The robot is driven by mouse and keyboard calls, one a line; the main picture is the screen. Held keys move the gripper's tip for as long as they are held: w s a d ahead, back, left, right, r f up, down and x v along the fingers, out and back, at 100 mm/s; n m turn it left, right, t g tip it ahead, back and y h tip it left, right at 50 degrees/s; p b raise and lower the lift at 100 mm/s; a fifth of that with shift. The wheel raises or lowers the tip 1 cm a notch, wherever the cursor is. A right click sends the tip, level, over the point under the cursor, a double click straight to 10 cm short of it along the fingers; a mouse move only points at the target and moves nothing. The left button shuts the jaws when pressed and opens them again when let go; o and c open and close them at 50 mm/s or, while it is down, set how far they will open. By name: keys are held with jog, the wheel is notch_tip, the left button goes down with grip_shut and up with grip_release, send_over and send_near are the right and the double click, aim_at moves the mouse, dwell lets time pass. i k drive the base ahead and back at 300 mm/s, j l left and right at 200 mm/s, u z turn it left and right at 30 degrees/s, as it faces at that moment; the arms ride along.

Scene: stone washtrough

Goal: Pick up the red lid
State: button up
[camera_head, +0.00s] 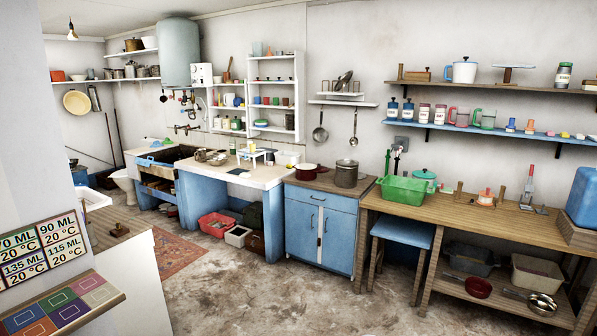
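I cannot single out a separate red lid for certain. A red pot (306,172) stands on the blue cabinet's top, beside a grey pot with a lid (346,173). A dark red round pan or lid (477,287) lies on the low shelf under the wooden table at the right. My gripper is not in view.
The wooden table (450,212) holds a green basin (403,190) and small tools. A blue stool (403,231) stands at its left front. A partition with colored cards (42,250) fills the left foreground. The middle floor (270,290) is clear.

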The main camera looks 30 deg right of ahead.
aim_at(323, 169)
jog(key=i+l+z, duration=0.4)
jog(key=i, duration=0.7)
jog(key=i+l+z, duration=0.1)
jog(key=i+z, duration=0.3)
jog(key=i, duration=0.75)
